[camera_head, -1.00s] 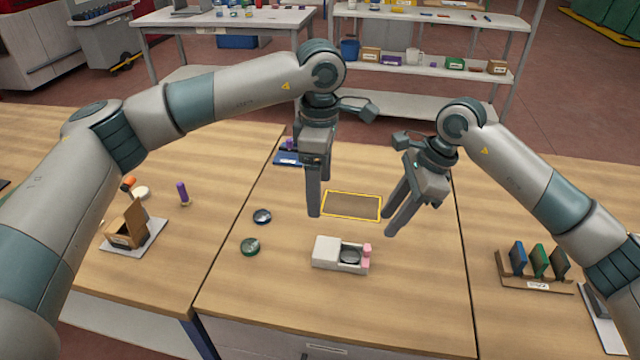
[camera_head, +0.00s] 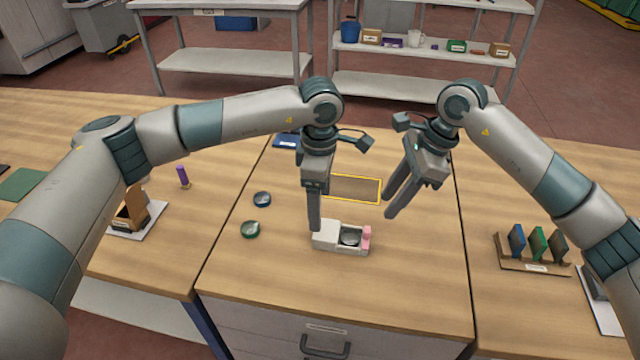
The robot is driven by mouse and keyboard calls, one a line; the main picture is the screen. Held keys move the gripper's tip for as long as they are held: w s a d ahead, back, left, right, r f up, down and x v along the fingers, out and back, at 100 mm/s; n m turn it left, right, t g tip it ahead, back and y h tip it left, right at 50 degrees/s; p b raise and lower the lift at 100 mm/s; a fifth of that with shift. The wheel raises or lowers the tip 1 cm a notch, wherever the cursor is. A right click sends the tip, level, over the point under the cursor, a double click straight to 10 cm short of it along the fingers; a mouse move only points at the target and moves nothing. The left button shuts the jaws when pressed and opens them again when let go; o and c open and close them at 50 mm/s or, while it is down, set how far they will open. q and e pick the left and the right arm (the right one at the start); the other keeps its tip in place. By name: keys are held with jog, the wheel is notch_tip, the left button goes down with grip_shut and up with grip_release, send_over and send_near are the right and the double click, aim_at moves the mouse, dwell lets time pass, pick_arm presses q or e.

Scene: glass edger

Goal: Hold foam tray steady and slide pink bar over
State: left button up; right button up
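The white foam tray (camera_head: 325,236) lies on the middle table. A dark round disc (camera_head: 350,238) sits in its recess, and the pink bar (camera_head: 366,238) stands at its right end. My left gripper (camera_head: 315,224) points down at the tray's back left, its fingertip close to the white block. I cannot tell whether it touches. Its fingers overlap in this view, so their gap is hidden. My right gripper (camera_head: 389,204) is open and empty, tilted down to the left, above the table behind and right of the pink bar.
Two round lenses (camera_head: 262,199) (camera_head: 250,229) lie to the left. A rack of coloured plates (camera_head: 536,266) stands on the right table. The table in front of the tray is clear.

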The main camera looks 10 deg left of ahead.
aim_at(328, 239)
pick_arm(q)
notch_tip(328, 239, down, 8)
dwell(0.4)
jog(key=c, duration=1.2)
jog(key=shift+o, duration=0.2)
pick_arm(e)
grip_shut()
jog(key=w+d+f+n+g+y, duration=0.1)
jog(key=w+d+f+g+y, duration=0.1)
jog(key=d, duration=0.4)
jog(key=w+d+f+n+g+y, duration=0.1)
jog(key=w+d+f+g+y, duration=0.1)
jog(key=d+y, duration=0.3)
jog(key=shift+w+d+f, duration=0.35)
jog(key=shift+w+f, duration=0.05)
jog(key=shift+w, duration=0.45)
